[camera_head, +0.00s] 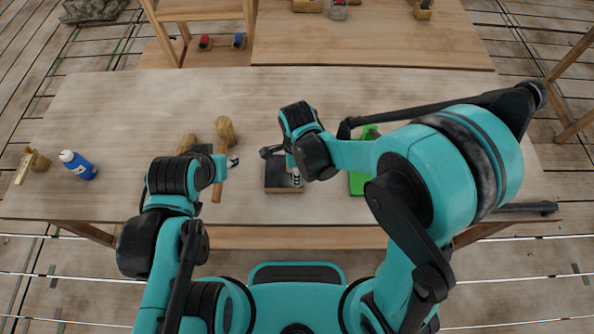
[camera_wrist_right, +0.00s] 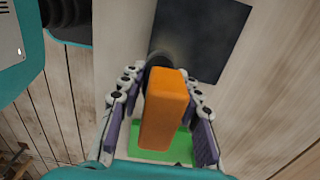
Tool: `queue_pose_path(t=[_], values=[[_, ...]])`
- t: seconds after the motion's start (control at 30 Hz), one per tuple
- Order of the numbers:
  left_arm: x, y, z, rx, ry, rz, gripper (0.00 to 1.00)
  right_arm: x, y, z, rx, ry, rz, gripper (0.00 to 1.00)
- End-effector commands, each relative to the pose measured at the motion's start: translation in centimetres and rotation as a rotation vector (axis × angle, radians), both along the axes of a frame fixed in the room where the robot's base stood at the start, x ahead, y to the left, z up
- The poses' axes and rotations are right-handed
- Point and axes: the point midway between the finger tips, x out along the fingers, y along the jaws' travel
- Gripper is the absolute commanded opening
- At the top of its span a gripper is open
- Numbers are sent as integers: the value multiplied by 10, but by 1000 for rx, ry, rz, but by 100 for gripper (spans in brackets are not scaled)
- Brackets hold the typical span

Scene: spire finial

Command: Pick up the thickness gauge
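In the right wrist view an orange block-shaped thing (camera_wrist_right: 163,118) stands between the fingers of my right gripper (camera_wrist_right: 160,100), with a dark rounded part (camera_wrist_right: 158,62) behind its top end. I cannot tell for certain that it is the thickness gauge. The fingers are spread on both sides of it, with gaps showing. A green surface (camera_wrist_right: 178,150) lies behind it. In the head view my right arm hides much of this area.
A dark pad (camera_head: 280,172) lies mid-table, and a green thing (camera_head: 357,182) is partly behind my right arm. A wooden mallet (camera_head: 225,132) lies to the left. A blue bottle (camera_head: 80,166) and a small wooden-handled tool (camera_head: 24,166) are far left.

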Motion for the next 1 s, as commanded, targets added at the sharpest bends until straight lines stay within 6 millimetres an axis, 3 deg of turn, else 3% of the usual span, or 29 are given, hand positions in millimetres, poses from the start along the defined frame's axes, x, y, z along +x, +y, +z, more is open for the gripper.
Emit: queue_pose_path(t=[0.03,0.1,0.53,0.77,1.0], values=[[0,0,0,0,0,0,40,0,0,0,0,0,0,13],[0,0,0,0,0,0,40,0,0,0,0,0,0,0],[0,0,3,0,0,0,40,0,0,8,0,0,0,0],[0,0,18,0,0,0,40,0,0,46,0,0,0,0],[0,0,32,0,0,0,40,-43,-38,77,0,0,-3,0]])
